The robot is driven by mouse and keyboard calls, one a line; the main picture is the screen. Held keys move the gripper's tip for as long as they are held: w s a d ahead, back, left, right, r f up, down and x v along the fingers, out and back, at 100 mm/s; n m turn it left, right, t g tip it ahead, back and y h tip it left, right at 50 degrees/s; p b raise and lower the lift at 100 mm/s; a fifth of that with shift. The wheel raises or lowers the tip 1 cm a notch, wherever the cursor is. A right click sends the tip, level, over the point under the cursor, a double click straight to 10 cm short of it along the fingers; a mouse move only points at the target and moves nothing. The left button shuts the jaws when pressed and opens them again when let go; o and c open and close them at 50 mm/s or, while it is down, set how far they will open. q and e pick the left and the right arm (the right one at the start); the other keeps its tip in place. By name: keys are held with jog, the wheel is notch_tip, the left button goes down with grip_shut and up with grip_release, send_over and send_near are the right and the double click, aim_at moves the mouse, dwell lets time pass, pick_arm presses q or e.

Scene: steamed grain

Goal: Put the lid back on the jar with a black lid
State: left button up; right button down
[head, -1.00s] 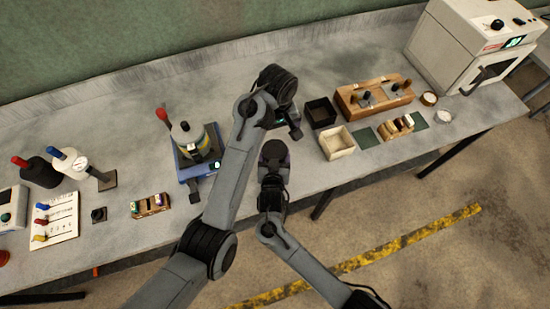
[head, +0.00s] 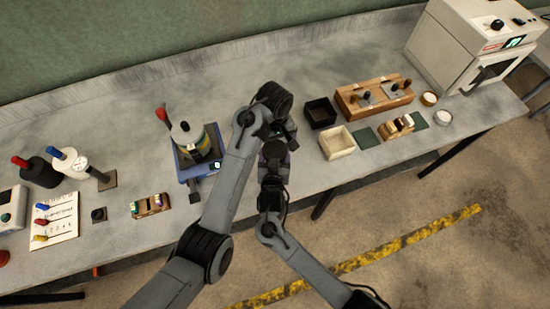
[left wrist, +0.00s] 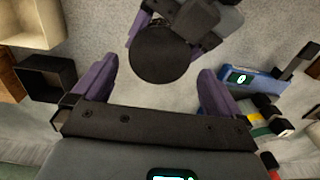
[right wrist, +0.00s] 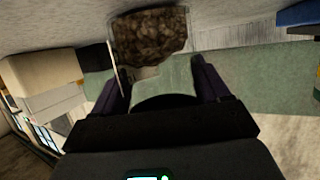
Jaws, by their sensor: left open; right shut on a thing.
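The jar (right wrist: 150,38) shows upside down in the right wrist view, clear-walled with brown grain in it. A dark round lid (left wrist: 160,53) is at its top end; whether it is seated on the rim I cannot tell. My right gripper (right wrist: 160,75) has its fingers on both sides of the jar and is shut on it. My left gripper (left wrist: 150,85) is open and empty, its fingers spread just short of the lid, one to each side. In the head view, my left gripper (head: 286,130) and right gripper (head: 275,150) meet, and my arms hide the jar.
A cream box (head: 337,144) and a black box (head: 320,112) stand right of my grippers, with a wooden block (head: 375,97) behind. A blue scale (head: 197,171) bearing a vessel stands to the left. The bench behind my grippers is clear.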

aim_at(275, 150)
pick_arm(q)
jog(key=shift+f, duration=1.6)
jog(key=c, duration=1)
jog(key=m, duration=0.9)
jog(key=shift+m, duration=0.3)
jog(key=o, duration=1)
